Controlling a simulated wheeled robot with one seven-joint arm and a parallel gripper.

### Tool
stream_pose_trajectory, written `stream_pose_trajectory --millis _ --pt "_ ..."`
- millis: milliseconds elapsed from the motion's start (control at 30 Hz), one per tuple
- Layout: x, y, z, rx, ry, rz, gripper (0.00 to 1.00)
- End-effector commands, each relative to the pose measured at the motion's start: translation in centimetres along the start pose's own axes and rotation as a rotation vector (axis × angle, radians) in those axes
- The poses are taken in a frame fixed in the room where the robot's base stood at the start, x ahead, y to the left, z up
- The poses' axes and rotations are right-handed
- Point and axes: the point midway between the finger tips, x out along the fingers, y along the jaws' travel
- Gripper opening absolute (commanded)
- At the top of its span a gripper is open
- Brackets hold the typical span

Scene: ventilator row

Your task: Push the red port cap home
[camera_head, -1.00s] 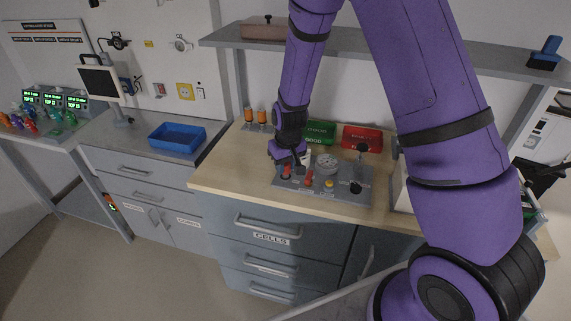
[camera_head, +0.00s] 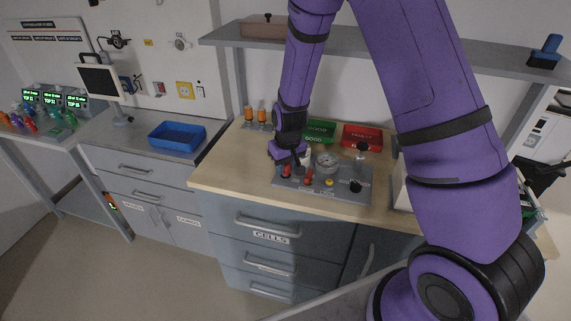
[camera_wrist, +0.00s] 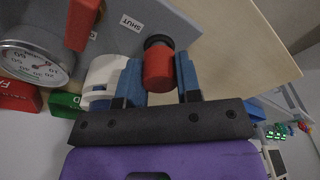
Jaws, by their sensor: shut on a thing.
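The red port cap (camera_wrist: 158,68) sits between the blue fingertips of my gripper (camera_wrist: 159,80) in the wrist view. My gripper is shut on it. The cap's far end meets a black ring (camera_wrist: 158,41) on the grey panel; I cannot tell how deep it sits. In the head view the cap (camera_head: 286,171) shows small and red at the left end of the grey panel (camera_head: 340,196), below my gripper (camera_head: 287,161). My fingers partly hide that corner.
A red lever (camera_wrist: 82,22) stands beside the cap, near a SHUT label (camera_wrist: 131,22). A round gauge (camera_wrist: 35,62), a white fitting (camera_wrist: 103,72), a yellow button (camera_head: 329,183) and a black knob (camera_head: 355,186) are close. Green (camera_head: 320,131) and red (camera_head: 362,136) bins stand behind.

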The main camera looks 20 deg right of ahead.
Motion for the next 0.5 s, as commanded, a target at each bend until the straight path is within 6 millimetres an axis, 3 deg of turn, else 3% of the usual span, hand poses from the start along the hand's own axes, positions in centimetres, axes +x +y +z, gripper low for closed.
stream_pose_trajectory --millis 500 --pt "0.55 0.01 0.07 0.0 0.0 0.0 0.1"
